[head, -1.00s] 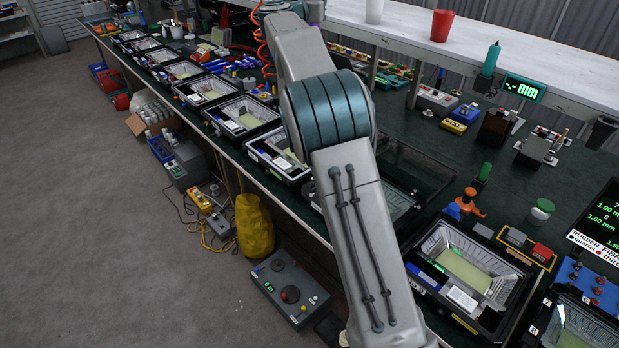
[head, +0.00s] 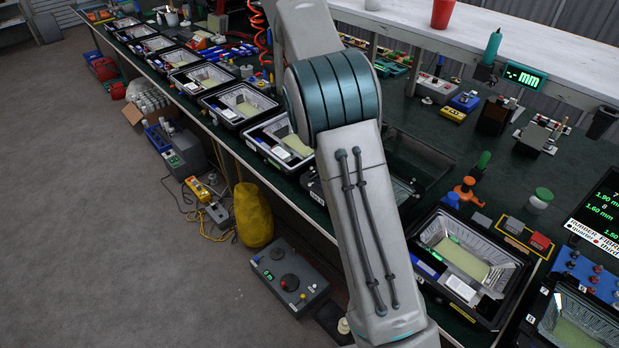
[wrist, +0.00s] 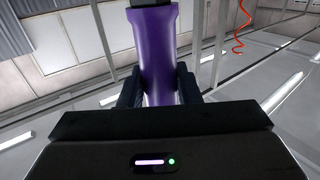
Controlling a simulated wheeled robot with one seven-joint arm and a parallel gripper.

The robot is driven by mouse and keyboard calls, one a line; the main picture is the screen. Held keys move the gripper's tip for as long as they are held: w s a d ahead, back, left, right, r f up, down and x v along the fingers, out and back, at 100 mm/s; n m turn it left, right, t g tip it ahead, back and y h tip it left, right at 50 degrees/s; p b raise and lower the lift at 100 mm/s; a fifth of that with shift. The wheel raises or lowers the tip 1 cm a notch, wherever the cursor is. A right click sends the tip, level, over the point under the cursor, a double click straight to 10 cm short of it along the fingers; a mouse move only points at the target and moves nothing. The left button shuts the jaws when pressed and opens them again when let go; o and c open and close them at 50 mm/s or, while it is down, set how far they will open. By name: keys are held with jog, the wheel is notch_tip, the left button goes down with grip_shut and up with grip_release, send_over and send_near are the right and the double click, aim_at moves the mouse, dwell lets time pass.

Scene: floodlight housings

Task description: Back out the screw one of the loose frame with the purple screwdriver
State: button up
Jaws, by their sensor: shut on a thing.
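In the wrist view my gripper (wrist: 158,86) is shut on the purple screwdriver (wrist: 153,42). Its dark fingers press on both sides of the purple handle, which points away from the palm. The screwdriver's tip is out of view. In the head view my arm crosses the middle, and my gripper and the screwdriver do not show. Black floodlight housings stand along the bench, one open housing (head: 418,284) just right of my forearm. I cannot tell which frame is the loose one, and no screw can be made out.
The dark green bench (head: 425,118) also carries an orange-handled tool (head: 466,192), a green-lidded jar (head: 540,199) and a display (head: 603,215). A yellow sack (head: 253,214) and a grey control box (head: 290,277) stand on the floor below. The floor at left is clear.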

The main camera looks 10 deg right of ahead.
dwell(0.3)
jog(key=s+f+b, duration=0.3)
jog(key=f+b, duration=0.6)
jog(key=f, duration=0.5)
jog(key=s+f+b, duration=0.3)
jog(key=f+b, duration=0.7)
jog(key=f, duration=0.5)
jog(key=s+f+b, duration=0.3)
jog(key=f+b, duration=0.6)
jog(key=f, duration=0.5)
jog(key=shift+s+d+f+b, duration=0.2)
jog(key=shift+b, duration=0.1)
jog(key=shift+p, duration=0.35)
notch_tip(320, 180, down, 8)
jog(key=b, duration=0.5)
jog(key=shift+f+b, duration=0.4)
jog(key=shift+f, duration=0.1)
jog(key=shift+f, duration=0.4)
dwell(1.0)
